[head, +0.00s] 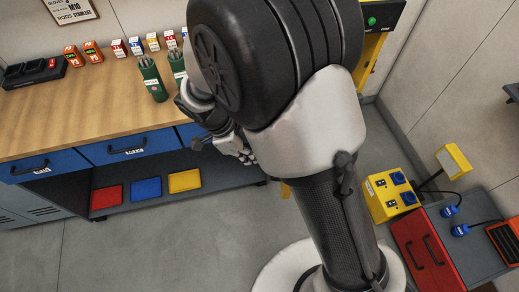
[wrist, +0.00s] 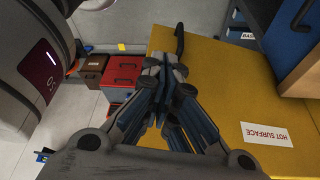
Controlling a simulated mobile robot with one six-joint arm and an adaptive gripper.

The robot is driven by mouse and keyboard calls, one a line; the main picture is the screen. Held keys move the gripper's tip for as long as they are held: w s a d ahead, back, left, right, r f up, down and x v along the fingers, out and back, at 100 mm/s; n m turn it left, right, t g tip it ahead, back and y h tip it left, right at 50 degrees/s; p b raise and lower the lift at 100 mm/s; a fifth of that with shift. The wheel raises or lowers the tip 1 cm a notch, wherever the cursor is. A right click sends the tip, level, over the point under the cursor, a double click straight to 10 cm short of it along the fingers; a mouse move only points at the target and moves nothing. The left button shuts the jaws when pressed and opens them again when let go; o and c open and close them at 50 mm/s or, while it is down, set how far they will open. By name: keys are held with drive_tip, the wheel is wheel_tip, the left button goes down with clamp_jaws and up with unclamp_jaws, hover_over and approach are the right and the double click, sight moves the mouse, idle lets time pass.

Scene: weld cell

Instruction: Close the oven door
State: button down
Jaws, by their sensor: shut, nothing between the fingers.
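A yellow panel with a "HOT SURFACE" label and a black bar handle, seemingly the oven door (wrist: 225,85), fills much of the wrist view. My gripper (wrist: 168,75) is shut and empty in front of this panel, its fingertips below the handle in the picture. I cannot tell whether they touch the panel. In the head view, my gripper (head: 243,153) hangs by the front of the workbench, partly hidden by my arm. A yellow housing with a green button (head: 372,38) shows behind my arm. My arm hides most of it, and the door angle is unclear.
The wooden workbench (head: 60,115) with blue drawers (head: 125,147) stands at the left, with red, blue and yellow trays on its lower shelf (head: 130,205). A yellow socket box (head: 391,195) and red drawer unit (head: 425,250) stand at right. Floor (head: 150,255) in front of the bench is clear.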

drive_tip(key=d+f+b, duration=0.2)
drive_tip(key=d+f, duration=0.5)
drive_tip(key=shift+f, duration=0.3)
drive_tip(key=shift+w+d, duration=0.1)
